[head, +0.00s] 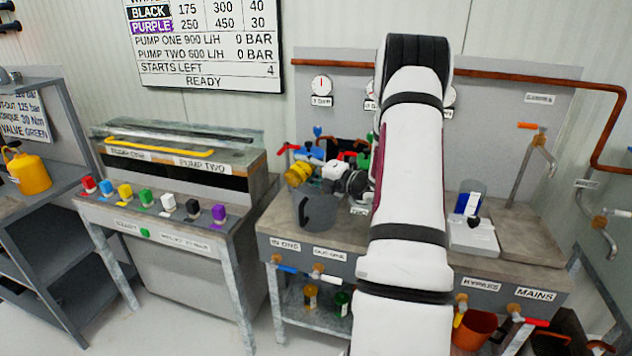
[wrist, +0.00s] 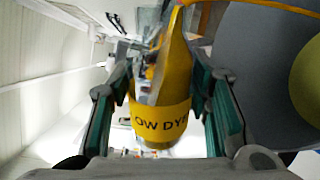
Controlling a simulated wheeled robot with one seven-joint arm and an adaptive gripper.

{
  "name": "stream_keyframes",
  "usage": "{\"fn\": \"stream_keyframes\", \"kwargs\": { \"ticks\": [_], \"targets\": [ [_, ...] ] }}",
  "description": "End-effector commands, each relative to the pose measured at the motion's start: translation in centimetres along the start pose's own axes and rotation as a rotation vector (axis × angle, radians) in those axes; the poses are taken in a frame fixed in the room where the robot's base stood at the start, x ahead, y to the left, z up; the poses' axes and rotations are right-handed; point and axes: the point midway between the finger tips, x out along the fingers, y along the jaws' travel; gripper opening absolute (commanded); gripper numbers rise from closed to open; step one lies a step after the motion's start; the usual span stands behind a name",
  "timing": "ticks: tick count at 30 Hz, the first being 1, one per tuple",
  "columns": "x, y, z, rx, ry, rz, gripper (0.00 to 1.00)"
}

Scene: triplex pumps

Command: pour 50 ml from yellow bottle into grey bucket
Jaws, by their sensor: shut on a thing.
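My gripper (wrist: 163,82) is shut on the yellow bottle (wrist: 160,120), its green-lined fingers on either side of the label, which partly reads "OW DYE". In the head view the yellow bottle (head: 297,174) lies tipped nearly level above the grey bucket (head: 317,212), close to its left rim. My gripper (head: 318,172) shows small there, partly covered by my arm. The grey bucket stands on the bench. In the wrist view the bucket's inside (wrist: 262,60) fills the right, with a yellow round patch that looks like liquid at its bottom. I cannot tell whether liquid is flowing.
Valves and gauges (head: 321,87) stand behind the bucket. A button console (head: 160,212) stands left, with a yellow can (head: 30,172) beyond.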

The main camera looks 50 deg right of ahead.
Motion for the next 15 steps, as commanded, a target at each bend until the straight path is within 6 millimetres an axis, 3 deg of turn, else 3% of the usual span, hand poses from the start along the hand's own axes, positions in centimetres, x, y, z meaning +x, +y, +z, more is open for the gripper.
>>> {"fn": "stream_keyframes", "kwargs": {
  "ticks": [15],
  "targets": [
    [-0.03,0.21,-0.01,0.023,0.001,0.001,0.1]
  ]
}}
